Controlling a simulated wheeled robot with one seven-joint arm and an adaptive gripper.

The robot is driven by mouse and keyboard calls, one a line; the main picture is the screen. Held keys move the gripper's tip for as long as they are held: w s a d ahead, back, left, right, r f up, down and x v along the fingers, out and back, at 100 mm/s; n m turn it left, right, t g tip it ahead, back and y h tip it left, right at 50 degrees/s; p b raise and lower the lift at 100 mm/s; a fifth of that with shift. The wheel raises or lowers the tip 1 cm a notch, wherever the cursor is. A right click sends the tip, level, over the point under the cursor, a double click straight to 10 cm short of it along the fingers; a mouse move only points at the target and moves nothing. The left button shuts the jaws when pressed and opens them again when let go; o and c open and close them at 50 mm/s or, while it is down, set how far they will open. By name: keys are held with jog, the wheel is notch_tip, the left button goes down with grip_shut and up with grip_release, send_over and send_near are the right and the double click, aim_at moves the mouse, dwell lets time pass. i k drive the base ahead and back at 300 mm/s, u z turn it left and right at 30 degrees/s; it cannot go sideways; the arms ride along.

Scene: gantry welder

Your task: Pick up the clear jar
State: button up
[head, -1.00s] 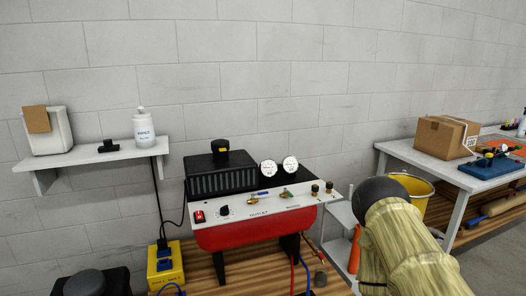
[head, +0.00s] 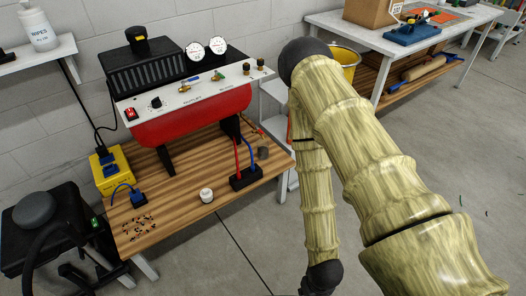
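A small whitish round jar (head: 206,195) stands on the front part of the low wooden table (head: 185,218). It may be the clear jar, but it is too small to tell whether it is see-through. My arm hangs down at the right of the head view, covered in a bamboo-patterned sleeve, with a dark joint at its lower end. My gripper does not show; the arm ends at the bottom edge of the picture, well to the right of the jar.
A red compressor (head: 190,110) stands at the table's back. A yellow power box (head: 110,170), a dark block with red and blue leads (head: 246,178), a small grey cylinder (head: 263,153) and scattered dark bits (head: 140,228) lie around. A black stool (head: 35,210) stands left. Floor in front is clear.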

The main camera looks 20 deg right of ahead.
aim_at(263, 149)
jog(key=z, duration=0.4)
jog(key=i, duration=0.95)
jog(key=u, duration=0.9)
